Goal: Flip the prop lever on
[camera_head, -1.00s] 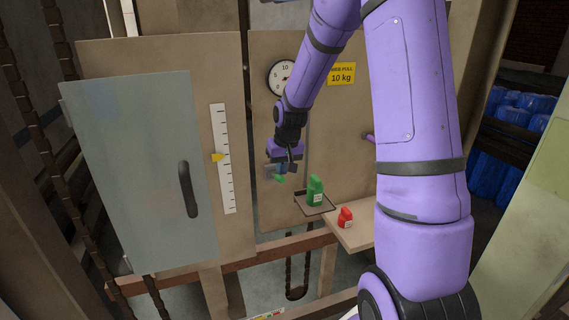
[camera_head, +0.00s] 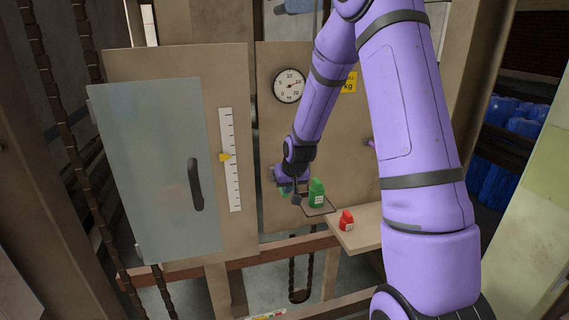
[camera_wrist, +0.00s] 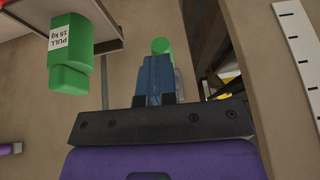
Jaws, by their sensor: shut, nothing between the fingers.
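A small green knob (camera_head: 284,191), which looks like the end of the prop lever, sits in front of the tan panel, left of the small tray. Most of it is hidden behind my gripper (camera_head: 293,194) in the head view. In the wrist view the green knob (camera_wrist: 161,46) shows just beyond the tips of my blue fingers (camera_wrist: 155,75). The fingers are together with nothing between them. They overlap the knob's lower edge in this view, and I cannot tell whether they touch it. The lever's stem and mount are mostly hidden.
A green weight (camera_head: 316,192) stands on the tray (camera_head: 325,210) close right of my gripper. A red weight (camera_head: 346,221) sits on a shelf (camera_head: 365,236). A round gauge (camera_head: 289,86) is above, and a scale with a yellow pointer (camera_head: 225,157) and a grey door (camera_head: 150,180) are left.

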